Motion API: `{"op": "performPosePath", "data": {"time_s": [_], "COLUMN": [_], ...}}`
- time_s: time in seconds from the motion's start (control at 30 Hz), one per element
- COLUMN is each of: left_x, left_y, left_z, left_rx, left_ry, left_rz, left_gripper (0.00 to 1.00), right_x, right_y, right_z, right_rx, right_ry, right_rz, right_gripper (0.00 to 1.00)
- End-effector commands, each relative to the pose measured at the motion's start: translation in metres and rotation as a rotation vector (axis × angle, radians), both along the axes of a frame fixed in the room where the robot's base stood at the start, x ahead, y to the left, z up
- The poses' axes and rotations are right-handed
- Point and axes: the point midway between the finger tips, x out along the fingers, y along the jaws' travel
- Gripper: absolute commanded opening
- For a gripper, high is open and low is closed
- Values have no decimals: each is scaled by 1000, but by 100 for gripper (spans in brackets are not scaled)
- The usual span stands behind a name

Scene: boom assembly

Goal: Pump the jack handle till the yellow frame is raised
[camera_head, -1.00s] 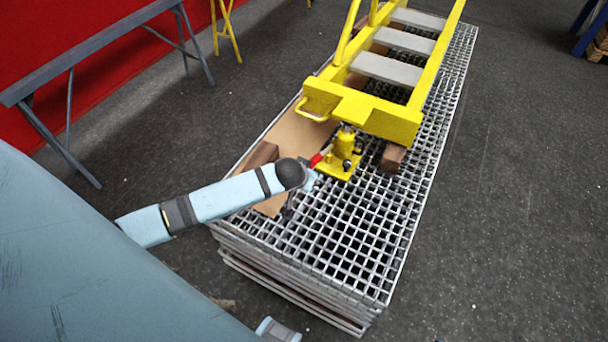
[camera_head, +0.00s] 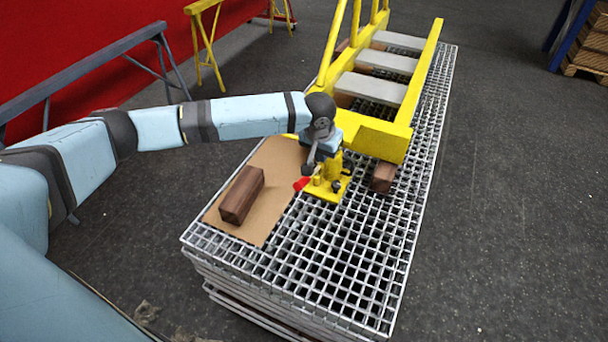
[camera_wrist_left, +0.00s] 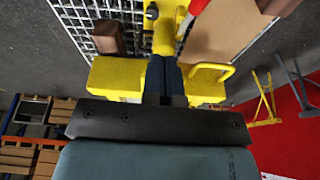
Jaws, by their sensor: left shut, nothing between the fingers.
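The yellow jack (camera_head: 325,188) stands on the metal grating under the end of the yellow frame (camera_head: 375,137). Its short red handle (camera_head: 301,183) points down and left; in the left wrist view the red handle (camera_wrist_left: 198,6) shows only in part at the top edge, beside the jack (camera_wrist_left: 165,28). My left gripper (camera_head: 311,168) is over the jack, close to the handle, and hides part of the jack and frame end. In the wrist view its fingers (camera_wrist_left: 164,62) are together and empty, with the frame (camera_wrist_left: 115,76) behind them. I cannot tell whether they touch the jack. My right gripper is out of view.
A brown wood block (camera_head: 242,194) lies on a cardboard sheet (camera_head: 268,233) left of the jack. Another block (camera_head: 383,177) is right of it, by the frame end. The front of the grating stack (camera_head: 335,270) is clear. A grey trestle (camera_head: 85,75) stands at the left.

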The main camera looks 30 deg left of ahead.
Motion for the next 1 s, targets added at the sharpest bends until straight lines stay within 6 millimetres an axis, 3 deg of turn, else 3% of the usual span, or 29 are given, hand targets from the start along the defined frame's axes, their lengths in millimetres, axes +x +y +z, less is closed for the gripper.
{"op": "performPosePath", "data": {"time_s": [0.2,0.4,0.83,1.0], "left_x": [7,7,7,8], "left_y": [26,37,38,40], "left_z": [24,36,36,19], "left_rx": [37,49,51,51], "left_ry": [93,138,145,145], "left_rz": [49,77,80,80], "left_gripper": [0,0,0,0], "right_x": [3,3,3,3], "right_y": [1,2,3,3], "right_z": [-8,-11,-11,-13], "right_rx": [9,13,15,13], "right_ry": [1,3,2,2], "right_rz": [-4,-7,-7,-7], "right_gripper": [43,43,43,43]}}
